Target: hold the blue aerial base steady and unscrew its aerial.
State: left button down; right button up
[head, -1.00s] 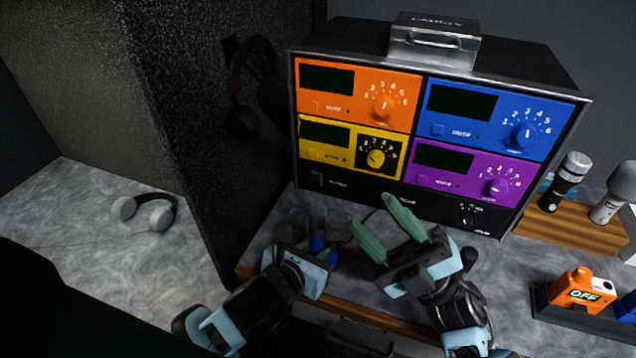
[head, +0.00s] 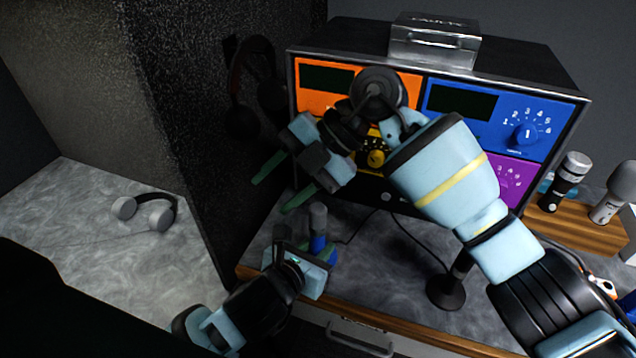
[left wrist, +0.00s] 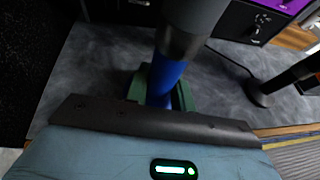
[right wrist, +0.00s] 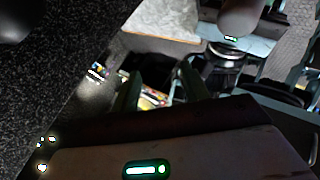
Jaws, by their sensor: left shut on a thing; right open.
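The blue aerial base (head: 318,246) stands upright near the desk's front left edge. Its thick grey aerial (head: 317,215) rises from the top. My left gripper (head: 314,257) is shut on the blue base; the left wrist view shows the base (left wrist: 166,82) between green fingers, with the aerial (left wrist: 193,25) above it. My right gripper (head: 279,187) is open and empty, above and to the left of the aerial, its green fingers pointing down-left.
The rack (head: 540,85) with coloured panels stands behind, partly covered by my right arm. A round black stand (head: 446,291) is on the desk to the right. Two microphones (head: 565,180) stand further right. Headphones (head: 145,212) lie on the left surface, beyond a dark partition (head: 215,120).

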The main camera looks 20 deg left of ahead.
aim_at(318, 219)
jog(key=d+m+t+h, duration=0.1)
jog(key=h, duration=0.1)
jog(key=w+d+m+t+h, duration=0.1)
jog(key=d+t+h, duration=0.1)
jog(key=h, duration=0.1)
jog(key=w+d+f+m+t+h, duration=0.1)
jog(key=m+h, duration=0.1)
jog(key=shift+w+d+t+h, duration=0.2)
jog(key=shift+t+h, duration=0.1)
jog(key=shift+w+d+m+h, duration=0.2)
jog(key=shift+d+m+h, duration=0.1)
jog(key=shift+f, duration=4.05)
